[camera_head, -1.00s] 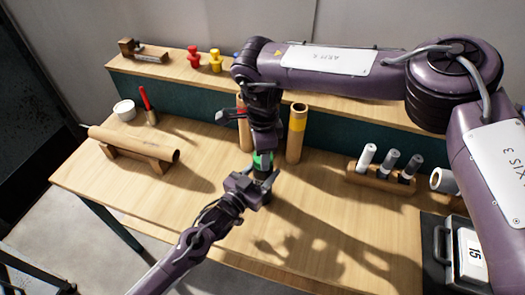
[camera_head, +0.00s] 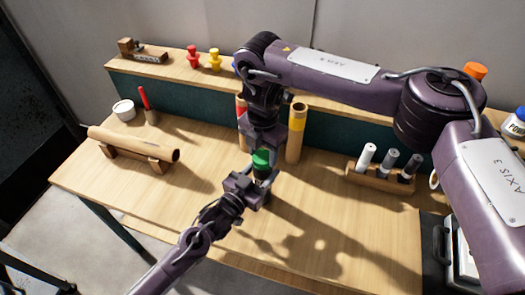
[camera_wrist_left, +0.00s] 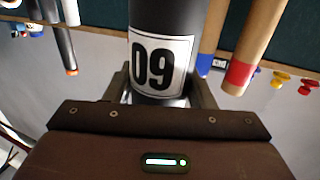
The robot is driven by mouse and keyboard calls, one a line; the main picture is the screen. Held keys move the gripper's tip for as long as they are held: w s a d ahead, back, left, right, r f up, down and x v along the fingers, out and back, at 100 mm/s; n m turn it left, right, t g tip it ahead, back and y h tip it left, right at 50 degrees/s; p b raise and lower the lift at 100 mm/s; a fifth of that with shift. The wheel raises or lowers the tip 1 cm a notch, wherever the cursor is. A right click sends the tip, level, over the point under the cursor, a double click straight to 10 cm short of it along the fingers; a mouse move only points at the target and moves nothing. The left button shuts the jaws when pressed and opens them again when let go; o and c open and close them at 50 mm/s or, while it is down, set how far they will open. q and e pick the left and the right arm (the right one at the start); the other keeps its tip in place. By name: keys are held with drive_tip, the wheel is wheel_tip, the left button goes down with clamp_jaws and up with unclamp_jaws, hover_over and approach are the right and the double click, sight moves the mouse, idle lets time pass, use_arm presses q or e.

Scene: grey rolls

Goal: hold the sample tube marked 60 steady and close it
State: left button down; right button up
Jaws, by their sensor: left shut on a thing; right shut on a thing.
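The sample tube (camera_head: 262,174) is dark and stands upright near the middle of the table, with a green cap (camera_head: 260,157) at its top. In the left wrist view the tube (camera_wrist_left: 163,18) has a white label reading "09", which is 60 upside down. My left gripper (camera_head: 259,189) is shut around the tube's body from the front left; its fingers (camera_wrist_left: 160,92) flank the tube below the label in the wrist view. My right gripper (camera_head: 263,141) points down from above and is shut on the cap. Whether the cap is fully seated cannot be told.
Behind stand a yellow-banded cardboard tube (camera_head: 296,135) and a red-banded one (camera_head: 241,125), close to my right gripper. A rack (camera_head: 378,179) with three small tubes is at right. A roll (camera_head: 130,142) lies on a cradle at left. The front left table is clear.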

drive_tip(key=m, duration=1.3)
drive_tip(key=shift+m, duration=0.3)
drive_tip(key=o, duration=1)
wheel_tip(320, 180, up, 12)
use_arm(q)
drive_tip(key=c, duration=0.6)
unclamp_jaws()
drive_tip(key=shift+o, duration=0.2)
